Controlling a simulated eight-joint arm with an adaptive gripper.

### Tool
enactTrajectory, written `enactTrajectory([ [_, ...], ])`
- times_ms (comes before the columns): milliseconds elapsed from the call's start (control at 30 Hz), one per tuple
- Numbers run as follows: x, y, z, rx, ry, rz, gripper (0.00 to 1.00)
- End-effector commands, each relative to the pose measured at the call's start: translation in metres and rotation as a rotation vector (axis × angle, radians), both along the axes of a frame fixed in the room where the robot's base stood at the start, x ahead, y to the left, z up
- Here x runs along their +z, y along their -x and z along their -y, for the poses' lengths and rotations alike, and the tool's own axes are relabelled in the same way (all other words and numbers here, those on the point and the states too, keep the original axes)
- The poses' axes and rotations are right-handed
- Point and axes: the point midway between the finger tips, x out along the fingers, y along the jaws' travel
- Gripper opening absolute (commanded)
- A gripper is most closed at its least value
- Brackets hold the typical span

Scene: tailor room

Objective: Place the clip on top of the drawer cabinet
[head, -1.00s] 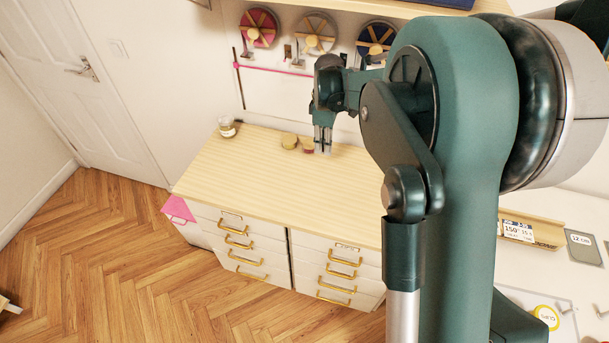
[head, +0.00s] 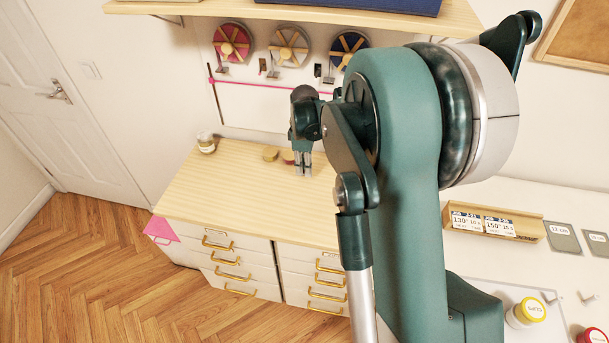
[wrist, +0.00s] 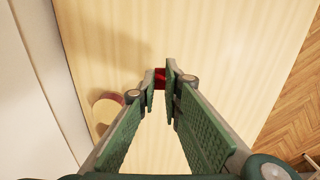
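The drawer cabinet (head: 235,195) is white with a pale wooden top and brass handles, at the left middle of the head view. My gripper (head: 303,172) points down over the back right part of this top. In the wrist view, the fingers of my gripper (wrist: 163,80) are close together, with a small red piece (wrist: 160,77) between their tips. It looks like the clip, mostly hidden by the fingers. The pale cabinet top (wrist: 215,50) lies beneath. I cannot tell whether the red piece touches it.
Round wooden-topped items (head: 270,154) stand just left of my gripper; one with a pinkish side (wrist: 107,103) shows in the wrist view. A glass jar (head: 206,143) is at the back left corner. A shelf (head: 300,12) hangs above. The front of the top is clear.

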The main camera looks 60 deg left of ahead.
Motion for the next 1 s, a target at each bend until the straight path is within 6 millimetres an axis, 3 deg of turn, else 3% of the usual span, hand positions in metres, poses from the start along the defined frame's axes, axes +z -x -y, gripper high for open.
enactTrajectory([
  [233,-0.005,0.000,0.000,0.000,0.000,0.000,0.06],
  [600,-0.037,0.000,0.000,0.000,0.000,0.000,0.06],
  [1000,-0.040,0.000,0.000,0.000,0.000,0.000,0.06],
])
